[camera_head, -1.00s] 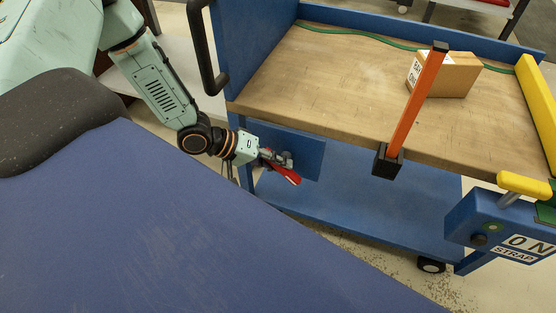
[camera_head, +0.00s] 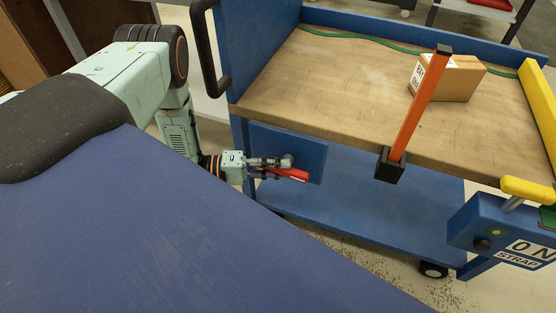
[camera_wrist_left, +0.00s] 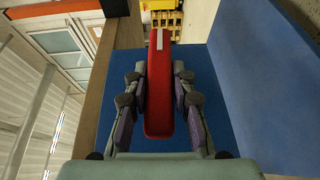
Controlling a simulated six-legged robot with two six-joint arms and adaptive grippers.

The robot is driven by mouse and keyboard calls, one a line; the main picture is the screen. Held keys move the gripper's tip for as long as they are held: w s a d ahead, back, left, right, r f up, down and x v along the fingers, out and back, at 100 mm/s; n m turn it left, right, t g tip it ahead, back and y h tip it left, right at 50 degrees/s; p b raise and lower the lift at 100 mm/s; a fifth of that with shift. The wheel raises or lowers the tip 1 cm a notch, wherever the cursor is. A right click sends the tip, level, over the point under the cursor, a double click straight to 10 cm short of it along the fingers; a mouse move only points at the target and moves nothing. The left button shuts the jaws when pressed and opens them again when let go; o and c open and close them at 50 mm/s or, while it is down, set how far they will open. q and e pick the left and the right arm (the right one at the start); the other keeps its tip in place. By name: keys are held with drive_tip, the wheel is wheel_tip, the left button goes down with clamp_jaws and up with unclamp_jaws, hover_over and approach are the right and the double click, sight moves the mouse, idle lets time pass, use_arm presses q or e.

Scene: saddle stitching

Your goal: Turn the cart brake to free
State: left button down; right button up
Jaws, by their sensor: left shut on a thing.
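The cart brake is a red lever (camera_head: 290,174) on a blue plate (camera_head: 309,150) at the near left side of the blue cart. In the head view the lever now lies almost level, its free end to the right. My left gripper (camera_head: 268,168) reaches it from the left and is shut on it. In the left wrist view the red lever (camera_wrist_left: 159,85) stands between the two fingers, which press on it from both sides; a pale mark shows near its far end. My right gripper is not in view.
The cart's wooden top (camera_head: 340,75) carries a cardboard box (camera_head: 450,78) and a green cord. An orange strap (camera_head: 423,100) crosses the front edge. A blue unit with a yellow handle (camera_head: 527,190) stands at the right.

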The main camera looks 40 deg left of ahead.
use_arm(q)
drive_tip(key=shift+w+a+r+h, duration=0.1)
drive_tip(key=shift+w+h, duration=0.05)
drive_tip(key=shift+h, duration=0.15)
idle(0.4)
drive_tip(key=c, duration=1.1)
unclamp_jaws()
drive_tip(key=v, duration=1.2)
drive_tip(key=shift+s, duration=0.2)
